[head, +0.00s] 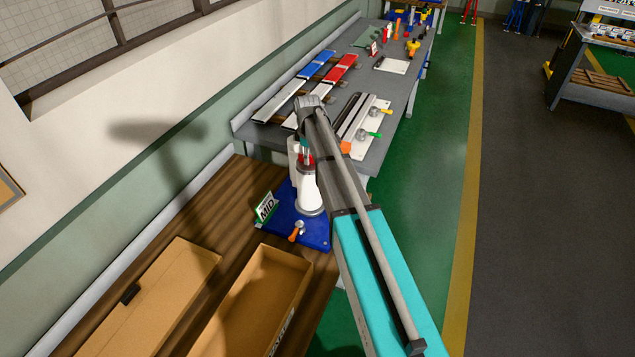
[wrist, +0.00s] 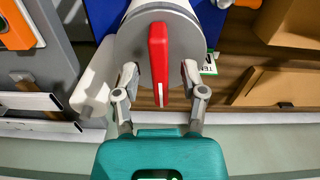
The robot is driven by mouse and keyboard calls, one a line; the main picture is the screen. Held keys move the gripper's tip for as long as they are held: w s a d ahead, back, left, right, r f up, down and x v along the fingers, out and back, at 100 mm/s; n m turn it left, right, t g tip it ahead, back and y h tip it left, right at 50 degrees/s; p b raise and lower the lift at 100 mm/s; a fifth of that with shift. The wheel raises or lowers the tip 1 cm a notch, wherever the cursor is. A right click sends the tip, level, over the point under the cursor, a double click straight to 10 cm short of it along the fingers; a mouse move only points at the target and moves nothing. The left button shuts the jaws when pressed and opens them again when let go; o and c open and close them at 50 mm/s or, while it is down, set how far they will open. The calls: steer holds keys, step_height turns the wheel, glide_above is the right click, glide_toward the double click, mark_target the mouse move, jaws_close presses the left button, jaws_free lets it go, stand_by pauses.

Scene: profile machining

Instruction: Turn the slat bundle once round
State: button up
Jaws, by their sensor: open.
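A blue plate (head: 285,228) on the brown bench carries a white flared stand (head: 309,195) with a red part on top. In the wrist view this red bar (wrist: 158,50) lies over a round grey disc (wrist: 133,42). I cannot tell whether this bar is a handle or part of the slat bundle; no other bundle shows clearly there. My gripper (wrist: 159,78) is open, with one finger on each side of the bar's lower end and a gap on both sides. In the head view my arm hides much of the gripper and the bar.
A grey table (head: 262,142) behind holds slats and a clamp fixture (head: 368,128).

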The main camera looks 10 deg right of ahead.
steer(key=shift+n, duration=0.4)
steer(key=n, duration=1.1)
step_height(320, 180, up, 14)
steer(key=p, duration=1.4)
steer(key=s+f+m+b, duration=0.9)
steer(key=s+m, duration=0.2)
steer(key=s, duration=0.4)
steer(key=s+f+m+b, duration=1)
steer(key=s+m, duration=0.2)
steer(key=s, duration=0.2)
steer(key=shift+s+m, duration=0.3)
steer(key=shift+s, duration=0.05)
stand_by(0.6)
